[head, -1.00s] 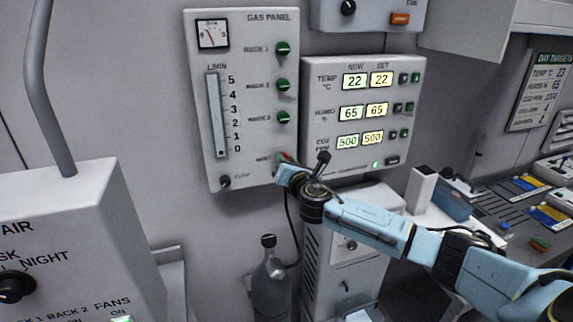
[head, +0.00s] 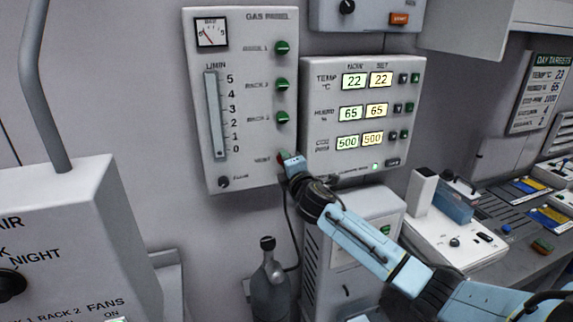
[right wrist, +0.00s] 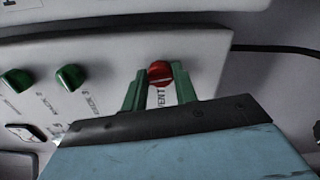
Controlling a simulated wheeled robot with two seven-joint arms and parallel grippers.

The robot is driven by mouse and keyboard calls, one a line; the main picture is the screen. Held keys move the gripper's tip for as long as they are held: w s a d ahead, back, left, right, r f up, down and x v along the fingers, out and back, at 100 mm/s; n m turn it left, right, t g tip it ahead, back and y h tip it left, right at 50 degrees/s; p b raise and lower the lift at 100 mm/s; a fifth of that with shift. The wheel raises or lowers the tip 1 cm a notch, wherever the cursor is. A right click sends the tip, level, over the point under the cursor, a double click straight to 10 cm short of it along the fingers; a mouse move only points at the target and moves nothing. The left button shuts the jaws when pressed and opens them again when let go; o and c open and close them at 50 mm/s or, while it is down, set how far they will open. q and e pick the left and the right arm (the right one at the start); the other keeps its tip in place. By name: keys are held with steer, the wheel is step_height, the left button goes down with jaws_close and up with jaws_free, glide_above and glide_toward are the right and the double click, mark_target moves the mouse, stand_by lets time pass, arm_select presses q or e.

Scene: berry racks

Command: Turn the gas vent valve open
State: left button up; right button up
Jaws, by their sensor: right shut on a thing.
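The gas panel (head: 246,150) is a pale wall box with a gauge, a flow tube and a column of knobs. The red vent valve knob (right wrist: 160,73) sits near the panel's end in the right wrist view, beside the word VENT. My right gripper (right wrist: 161,80) has its green fingers on either side of this knob and is shut on it. In the head view, the right gripper (head: 286,160) reaches the panel's lower right corner, and only a little of the red knob (head: 281,156) shows. My left gripper is not in view.
Green rack knobs (head: 282,84) run up the panel above the vent knob. The climate display box (head: 364,117) is close on the right. A grey gas bottle (head: 270,285) stands below, and an air control box (head: 75,230) is at the left.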

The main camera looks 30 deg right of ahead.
steer(key=shift+f+m, duration=0.1)
steer(key=shift+m, duration=1)
steer(key=o, duration=0.9)
steer(key=shift+o, duration=0.2)
steer(key=b+v, duration=0.1)
steer(key=v, duration=1.2)
steer(key=shift+s, duration=0.25)
